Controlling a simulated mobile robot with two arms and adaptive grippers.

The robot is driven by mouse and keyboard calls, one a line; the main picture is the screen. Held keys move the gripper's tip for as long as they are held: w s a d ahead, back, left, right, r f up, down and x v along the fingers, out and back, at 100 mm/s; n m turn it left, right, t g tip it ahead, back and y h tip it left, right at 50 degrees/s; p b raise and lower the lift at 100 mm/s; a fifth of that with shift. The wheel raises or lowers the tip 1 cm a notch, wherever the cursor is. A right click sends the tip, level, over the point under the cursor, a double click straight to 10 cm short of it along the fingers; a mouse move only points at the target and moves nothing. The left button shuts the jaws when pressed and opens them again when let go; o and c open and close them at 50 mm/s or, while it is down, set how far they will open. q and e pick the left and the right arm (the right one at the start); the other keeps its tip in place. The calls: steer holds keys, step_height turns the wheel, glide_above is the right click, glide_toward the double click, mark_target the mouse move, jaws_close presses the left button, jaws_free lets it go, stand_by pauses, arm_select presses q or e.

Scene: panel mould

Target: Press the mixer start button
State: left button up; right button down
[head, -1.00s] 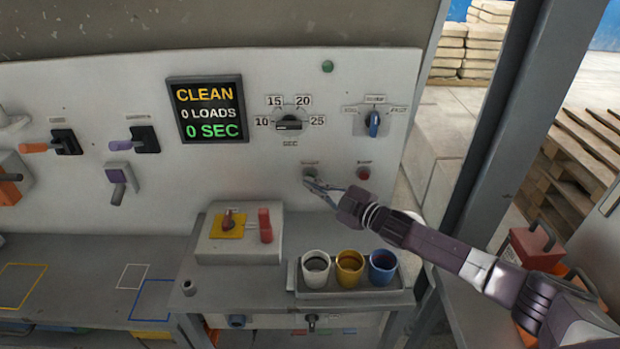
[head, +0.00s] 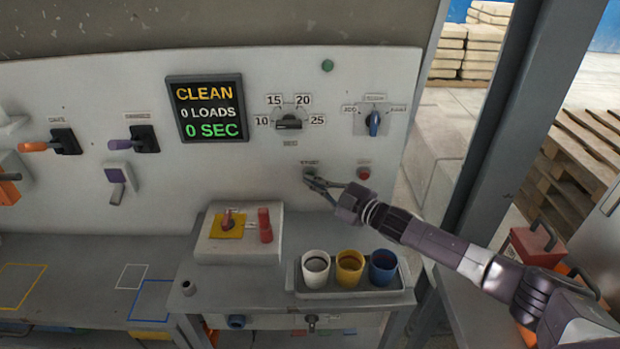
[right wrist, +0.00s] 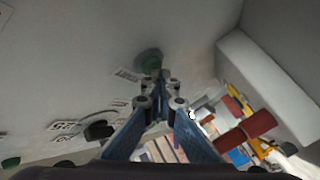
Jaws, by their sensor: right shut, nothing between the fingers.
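The start button (head: 309,172) is a small round button low on the white panel, under the dial, with a small label above it. It looks dark green in the right wrist view (right wrist: 148,60). My right gripper (head: 311,182) is shut and empty, its fingertips at the button and partly covering it. In the right wrist view the closed fingertips (right wrist: 158,78) point at the button's lower edge; I cannot tell whether they touch it. The display (head: 209,108) reads CLEAN, 0 LOADS, 0 SEC. My left gripper is not in view.
A red button (head: 363,173) sits just right of the start button. Above are a dial (head: 289,122) and a blue selector (head: 374,122). Below stand a box with red controls (head: 239,245) and a tray (head: 352,294) with three cups. A grey post (head: 500,130) rises at right.

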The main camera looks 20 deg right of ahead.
steer(key=shift+s, duration=0.1)
steer(key=shift+s+a+p, duration=0.25)
steer(key=shift+s+p, duration=0.3)
steer(key=shift+s, duration=0.2)
steer(key=s+p, duration=0.1)
steer(key=s, duration=0.1)
steer(key=s+a+p, duration=0.1)
steer(key=s+p, duration=0.1)
steer(key=shift+s+a, duration=0.2)
steer(key=shift+s, duration=0.2)
steer(key=shift+f, duration=0.1)
stand_by(0.7)
